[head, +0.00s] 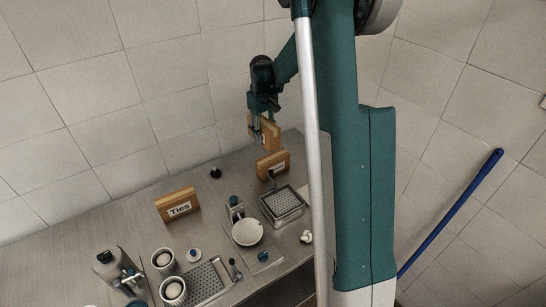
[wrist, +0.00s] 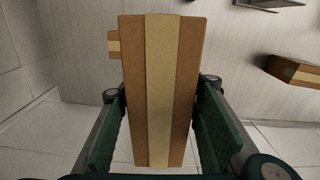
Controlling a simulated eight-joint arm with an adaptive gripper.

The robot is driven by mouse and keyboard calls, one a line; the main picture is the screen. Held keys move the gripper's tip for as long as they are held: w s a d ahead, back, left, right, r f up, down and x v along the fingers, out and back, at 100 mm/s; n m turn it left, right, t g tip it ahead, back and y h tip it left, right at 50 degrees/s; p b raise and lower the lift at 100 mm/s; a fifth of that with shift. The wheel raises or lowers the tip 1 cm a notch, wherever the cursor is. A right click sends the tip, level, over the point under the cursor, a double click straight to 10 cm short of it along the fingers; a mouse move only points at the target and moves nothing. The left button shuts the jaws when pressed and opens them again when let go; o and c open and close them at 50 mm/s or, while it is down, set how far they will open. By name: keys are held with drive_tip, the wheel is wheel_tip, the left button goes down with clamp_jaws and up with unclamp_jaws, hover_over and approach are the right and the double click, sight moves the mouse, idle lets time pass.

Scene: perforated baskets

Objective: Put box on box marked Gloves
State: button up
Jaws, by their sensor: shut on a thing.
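My gripper (head: 260,122) is shut on a brown cardboard box (wrist: 155,85) with a pale tape stripe, which fills the middle of the wrist view between the green fingers. In the head view the held box (head: 270,134) is up in the air near the back wall, partly hidden by the fingers. A second brown box (head: 272,164) with a white label stands on the table below it; its label is partly covered and I cannot read it. A third box labelled Ties (head: 178,206) stands further left. In the wrist view part of a box (wrist: 113,44) shows behind the held one.
A perforated basket (head: 284,206) and a white bowl (head: 247,232) are in front of the second box. A small dark item (head: 215,173) lies between the boxes. Another box (wrist: 295,72) is at right.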

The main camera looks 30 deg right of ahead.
drive_tip(key=shift+s+d+r+m, duration=0.15)
drive_tip(key=shift+s+d, duration=0.2)
drive_tip(key=shift+d, duration=0.2)
drive_tip(key=shift+s+d+r+m, duration=0.1)
drive_tip(key=shift+s+d+m, duration=0.15)
drive_tip(key=shift+d, duration=0.35)
drive_tip(key=shift+s+d+r+m, duration=0.1)
drive_tip(key=shift+s+d, duration=0.3)
drive_tip(key=shift+d, duration=0.15)
drive_tip(key=shift+f, duration=0.15)
hover_over(273, 157)
drive_tip(key=shift+f, duration=3.05)
drive_tip(key=shift+f+p, duration=0.35)
drive_tip(key=shift+f, duration=1.5)
drive_tip(key=shift+f, duration=0.15)
drive_tip(key=o, duration=0.6)
drive_tip(key=shift+f, duration=0.1)
drive_tip(key=shift+c, duration=0.2)
drive_tip(key=o, duration=0.5)
drive_tip(key=shift+c, duration=0.2)
